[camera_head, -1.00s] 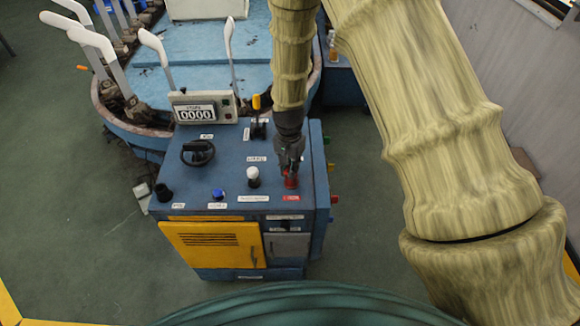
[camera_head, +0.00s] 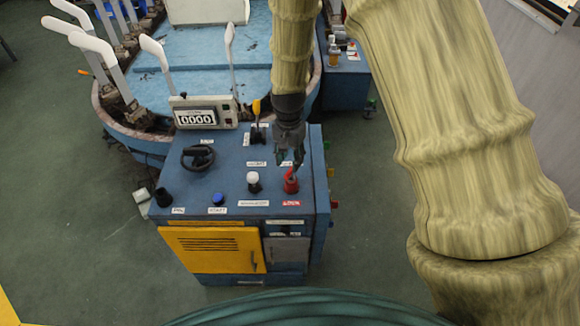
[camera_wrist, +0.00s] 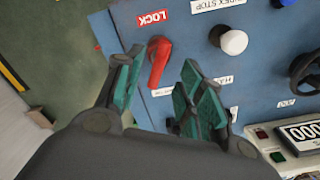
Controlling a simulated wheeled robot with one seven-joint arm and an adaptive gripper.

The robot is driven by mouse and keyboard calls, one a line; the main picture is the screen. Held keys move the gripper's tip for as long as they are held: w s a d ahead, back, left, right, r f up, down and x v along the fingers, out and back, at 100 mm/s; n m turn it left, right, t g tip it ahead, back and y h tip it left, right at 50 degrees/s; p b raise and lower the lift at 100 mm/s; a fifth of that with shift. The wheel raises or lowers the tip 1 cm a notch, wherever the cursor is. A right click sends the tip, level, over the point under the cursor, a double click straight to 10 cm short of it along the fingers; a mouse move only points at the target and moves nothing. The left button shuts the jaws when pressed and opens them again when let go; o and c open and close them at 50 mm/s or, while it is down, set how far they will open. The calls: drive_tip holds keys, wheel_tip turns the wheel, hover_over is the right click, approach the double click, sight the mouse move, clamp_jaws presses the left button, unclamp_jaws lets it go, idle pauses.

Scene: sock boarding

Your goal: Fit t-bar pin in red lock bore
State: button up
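The red lock fitting (camera_head: 291,185) stands upright near the front right corner of the blue console top. In the wrist view a red elongated part (camera_wrist: 158,62) shows beside the LOCK label; I cannot tell where pin and fitting divide. My gripper (camera_head: 290,162) is just above and behind the red part, pointing down. In the wrist view its green-padded fingers are spread, with the red part seen between and beyond them. The fingers look empty and apart from it. The bore's mouth is not clearly visible.
A white knob (camera_head: 253,180), a blue button (camera_head: 218,199) and a black handwheel (camera_head: 198,156) stand left of the red fitting. A yellow-tipped lever (camera_head: 257,108) and a counter box (camera_head: 203,112) are behind. White sock forms (camera_head: 93,48) ring the blue machine.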

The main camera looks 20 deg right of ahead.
wheel_tip(320, 180, up, 5)
drive_tip(key=shift+r, duration=0.15)
idle(0.7)
